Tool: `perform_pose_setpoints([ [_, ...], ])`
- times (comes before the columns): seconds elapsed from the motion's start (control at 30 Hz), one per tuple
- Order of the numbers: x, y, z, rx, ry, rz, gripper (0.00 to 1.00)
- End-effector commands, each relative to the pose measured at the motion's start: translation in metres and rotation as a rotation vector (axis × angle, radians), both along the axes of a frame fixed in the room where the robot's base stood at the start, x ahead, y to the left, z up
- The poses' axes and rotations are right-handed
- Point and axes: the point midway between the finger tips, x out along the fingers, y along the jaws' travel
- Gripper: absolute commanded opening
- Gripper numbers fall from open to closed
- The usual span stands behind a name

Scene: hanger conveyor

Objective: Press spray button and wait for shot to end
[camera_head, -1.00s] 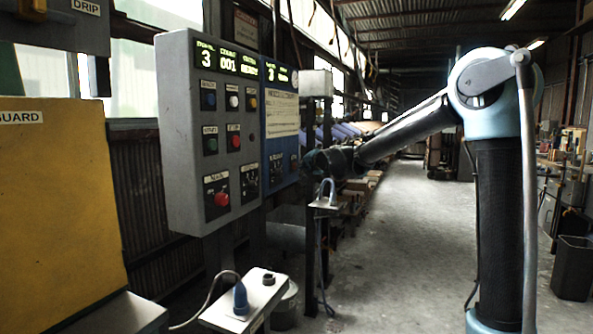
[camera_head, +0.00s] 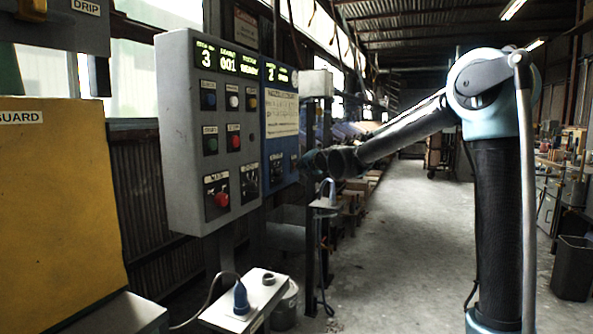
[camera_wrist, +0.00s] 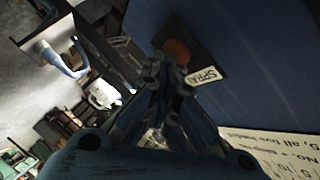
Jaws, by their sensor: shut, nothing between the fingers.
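The orange-red spray button (camera_wrist: 177,50) sits on a dark plate on a blue panel (camera_wrist: 240,60), beside a partly hidden white label (camera_wrist: 203,77) reading "SPRA". My gripper (camera_wrist: 169,76) is shut and empty, its tips close to the button and overlapping its lower edge in the wrist view. I cannot tell whether they touch it. In the head view the blue panel (camera_head: 281,118) is at the right of the grey control box, and my gripper (camera_head: 308,163) is at its lower right edge. The spray button is not clear there.
The grey control box (camera_head: 180,140) carries lit displays, several buttons and a red button (camera_head: 221,199). A small metal stand (camera_head: 324,203) with a blue cable is just below my gripper. A pale box (camera_head: 245,296) with a blue plug stands below. The floor (camera_head: 420,250) to the right is clear.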

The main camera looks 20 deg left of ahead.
Motion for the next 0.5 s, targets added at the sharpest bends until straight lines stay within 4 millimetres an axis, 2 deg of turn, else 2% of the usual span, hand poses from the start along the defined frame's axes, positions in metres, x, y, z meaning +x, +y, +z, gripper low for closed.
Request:
perform_pose_setpoints([
  [0.33, -0.001, -0.015, 0.000, 0.001, 0.000, -0.001, 0.00],
  [0.5, -0.001, -0.017, 0.000, 0.000, -0.001, -0.001, 0.00],
])
